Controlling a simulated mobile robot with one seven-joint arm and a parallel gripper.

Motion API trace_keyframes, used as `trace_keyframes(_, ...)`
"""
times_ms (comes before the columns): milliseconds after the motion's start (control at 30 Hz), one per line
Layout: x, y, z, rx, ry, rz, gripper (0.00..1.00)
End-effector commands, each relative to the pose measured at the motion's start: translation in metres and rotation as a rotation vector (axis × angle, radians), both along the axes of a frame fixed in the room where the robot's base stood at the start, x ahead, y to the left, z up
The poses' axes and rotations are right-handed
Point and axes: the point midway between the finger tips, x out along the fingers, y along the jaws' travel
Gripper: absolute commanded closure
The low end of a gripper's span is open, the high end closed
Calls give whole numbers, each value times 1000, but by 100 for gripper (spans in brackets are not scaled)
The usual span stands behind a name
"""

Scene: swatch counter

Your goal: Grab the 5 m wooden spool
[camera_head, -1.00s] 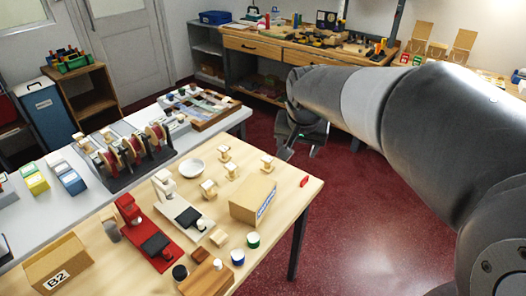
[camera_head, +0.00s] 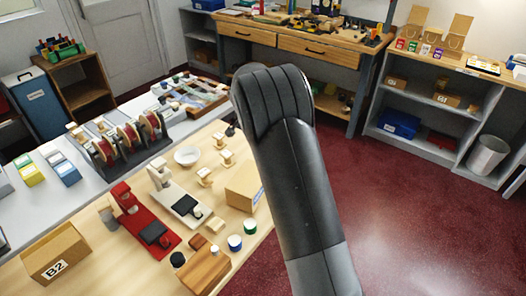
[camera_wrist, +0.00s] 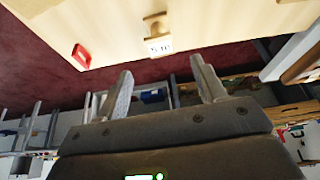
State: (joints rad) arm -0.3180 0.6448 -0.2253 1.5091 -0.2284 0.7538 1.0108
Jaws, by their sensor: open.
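Several small wooden spools stand on the light wood table; three show in the head view, a back one (camera_head: 219,140), a middle one (camera_head: 227,158) and a front one (camera_head: 204,177). Their lengths cannot be read there. In the wrist view one wooden spool (camera_wrist: 155,27) with a white tag shows at the table's edge, ahead of my gripper (camera_wrist: 162,66). The tag's writing is too small to read surely. My gripper's two fingers are apart with nothing between them, short of that spool. In the head view my arm hides most of the gripper.
A red object (camera_wrist: 81,56) lies left of the spool in the wrist view. A white dish (camera_head: 187,156), a cardboard box (camera_head: 243,194), a white device (camera_head: 176,200) and a red device (camera_head: 140,222) crowd the table. Open red floor (camera_head: 400,215) lies right.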

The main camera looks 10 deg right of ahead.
Motion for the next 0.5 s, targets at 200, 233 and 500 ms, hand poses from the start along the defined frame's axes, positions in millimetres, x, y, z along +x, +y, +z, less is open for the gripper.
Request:
trace_keyframes(200,8,0,-17,-5,-1,-9,36)
trace_keyframes(233,9,-2,-20,-6,0,-10,36)
trace_keyframes(500,20,-12,-57,-6,0,-8,36)
